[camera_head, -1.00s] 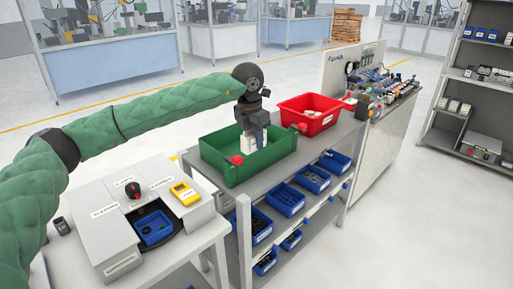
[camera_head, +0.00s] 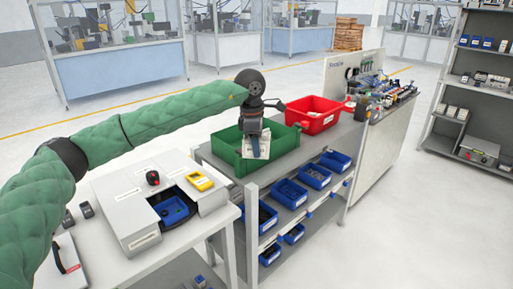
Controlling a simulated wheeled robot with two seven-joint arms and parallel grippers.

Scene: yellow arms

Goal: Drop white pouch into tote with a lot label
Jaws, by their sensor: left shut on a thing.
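My left gripper (camera_head: 257,148) comes in from the left on the green-sleeved arm and points down. It is shut on a white pouch (camera_head: 263,145), which hangs at the green tote (camera_head: 233,166), near its right front side. Small print shows on the pouch, too small to read. I cannot tell whether the pouch touches the tote. The gripper and pouch hide part of the tote's inside. A red tote (camera_head: 318,125) stands behind and to the right, with a small white label on its front and something pale inside. My right gripper is not in view.
Both totes stand on a grey rack (camera_head: 300,161) with several blue bins (camera_head: 289,192) on the shelf below. A white table (camera_head: 110,220) at the left holds a box unit with a yellow device (camera_head: 200,181). A cluttered bench (camera_head: 372,150) stands beyond.

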